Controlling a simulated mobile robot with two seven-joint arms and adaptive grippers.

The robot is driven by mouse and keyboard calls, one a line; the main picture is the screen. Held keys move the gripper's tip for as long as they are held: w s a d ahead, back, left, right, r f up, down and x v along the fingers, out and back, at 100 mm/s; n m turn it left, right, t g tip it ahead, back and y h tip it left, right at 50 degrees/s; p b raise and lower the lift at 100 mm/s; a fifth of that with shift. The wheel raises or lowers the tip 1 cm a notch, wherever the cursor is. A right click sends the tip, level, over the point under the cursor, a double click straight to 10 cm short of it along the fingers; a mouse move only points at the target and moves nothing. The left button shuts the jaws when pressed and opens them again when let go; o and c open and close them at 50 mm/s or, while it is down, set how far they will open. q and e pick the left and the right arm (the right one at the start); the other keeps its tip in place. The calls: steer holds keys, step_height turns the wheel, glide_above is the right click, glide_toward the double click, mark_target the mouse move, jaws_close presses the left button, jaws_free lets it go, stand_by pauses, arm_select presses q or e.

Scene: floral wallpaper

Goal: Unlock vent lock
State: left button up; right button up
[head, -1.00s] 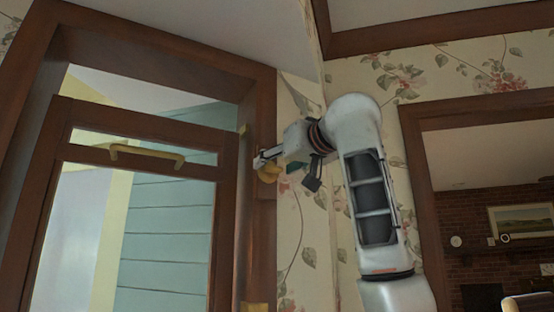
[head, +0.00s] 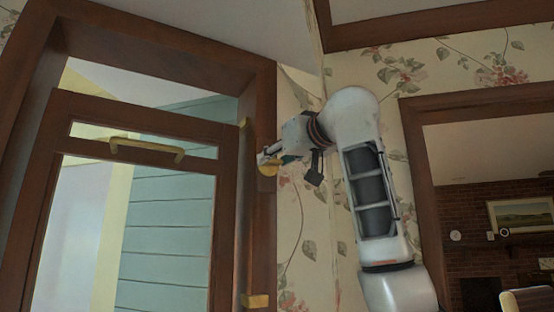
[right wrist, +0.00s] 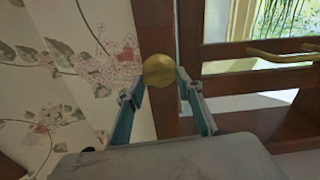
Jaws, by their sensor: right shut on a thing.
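The brass vent lock knob (head: 267,169) is on the brown window frame, right of the framed glass sash. In the right wrist view the round knob (right wrist: 159,70) lies between the tips of my right gripper's two teal-sided fingers. My right gripper (head: 268,159) reaches in from the right and is shut on this knob. The fingers partly hide the knob in the head view. I cannot tell how far the knob is turned. The sash has a brass bar handle (head: 147,147) on its top part. My left gripper is not in view.
Another brass piece (head: 255,300) sits lower on the brown frame (head: 262,230). Floral wallpaper (head: 300,240) covers the wall close to my right arm. A brown-trimmed opening at the right shows a brick fireplace wall (head: 470,245) and a picture.

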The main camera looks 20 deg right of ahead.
steer(key=n, duration=0.4)
steer(key=shift+b, duration=0.3)
steer(key=n, duration=0.4)
steer(key=shift+a, duration=0.1)
steer(key=n, duration=0.4)
steer(key=n+p, duration=0.1)
steer(key=n, duration=0.3)
steer(key=shift+a+f, duration=0.1)
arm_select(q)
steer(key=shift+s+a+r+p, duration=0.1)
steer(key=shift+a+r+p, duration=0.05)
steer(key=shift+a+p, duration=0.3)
arm_select(e)
steer(key=shift+o, duration=0.2)
steer(key=shift+f+n, duration=0.1)
steer(key=shift+n, duration=0.8)
steer(key=o, duration=1)
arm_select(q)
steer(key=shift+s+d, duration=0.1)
arm_select(e)
steer(key=shift+o, duration=0.4)
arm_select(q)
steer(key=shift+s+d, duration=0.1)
